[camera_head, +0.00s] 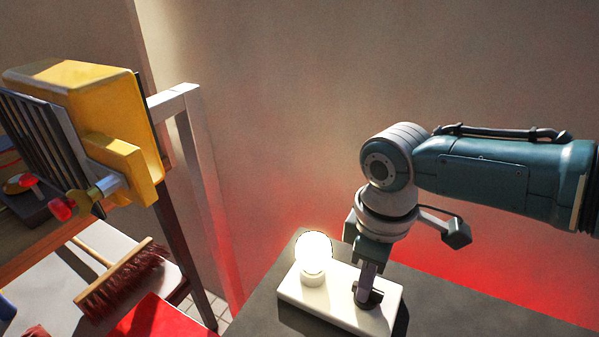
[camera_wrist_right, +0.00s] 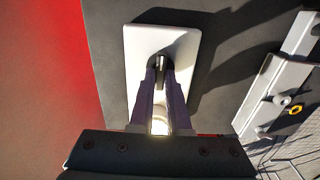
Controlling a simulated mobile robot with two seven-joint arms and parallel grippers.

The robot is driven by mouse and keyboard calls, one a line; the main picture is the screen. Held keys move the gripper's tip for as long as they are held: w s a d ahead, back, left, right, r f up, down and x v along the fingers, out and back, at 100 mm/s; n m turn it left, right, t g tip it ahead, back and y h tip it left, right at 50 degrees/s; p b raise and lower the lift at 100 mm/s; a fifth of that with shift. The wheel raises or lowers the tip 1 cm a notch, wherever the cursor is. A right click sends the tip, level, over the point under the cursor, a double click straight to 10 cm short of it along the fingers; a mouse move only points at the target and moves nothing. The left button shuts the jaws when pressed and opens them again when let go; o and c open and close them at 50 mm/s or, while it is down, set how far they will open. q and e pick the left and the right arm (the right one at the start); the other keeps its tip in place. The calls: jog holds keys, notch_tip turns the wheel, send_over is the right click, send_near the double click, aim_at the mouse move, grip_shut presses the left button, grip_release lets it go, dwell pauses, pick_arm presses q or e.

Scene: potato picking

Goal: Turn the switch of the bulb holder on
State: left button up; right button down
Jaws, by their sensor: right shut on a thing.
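The bulb holder is a white block (camera_head: 335,308) on a dark grey table top. Its round bulb (camera_head: 314,252) stands upright at the left end and glows brightly. The switch (camera_head: 375,296) is a small dark part near the right end of the block. My right gripper (camera_head: 366,292) points down from above and is shut on the switch. In the right wrist view, the gripper's fingers (camera_wrist_right: 161,85) close around the dark switch (camera_wrist_right: 161,66) on the white block (camera_wrist_right: 185,48). The bulb's glow (camera_wrist_right: 160,120) shows between the fingers. My left gripper is not in view.
The grey table (camera_head: 262,310) is clear around the holder. A yellow machine (camera_head: 75,90) with a grey grille stands at the left. A brush (camera_head: 122,280) and a red object (camera_head: 158,318) lie below it. A wall rises behind the table.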

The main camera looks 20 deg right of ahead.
jog(key=c, duration=0.9)
grip_release()
notch_tip(320, 180, up, 10)
jog(key=p, duration=0.2)
jog(key=shift+p, duration=0.4)
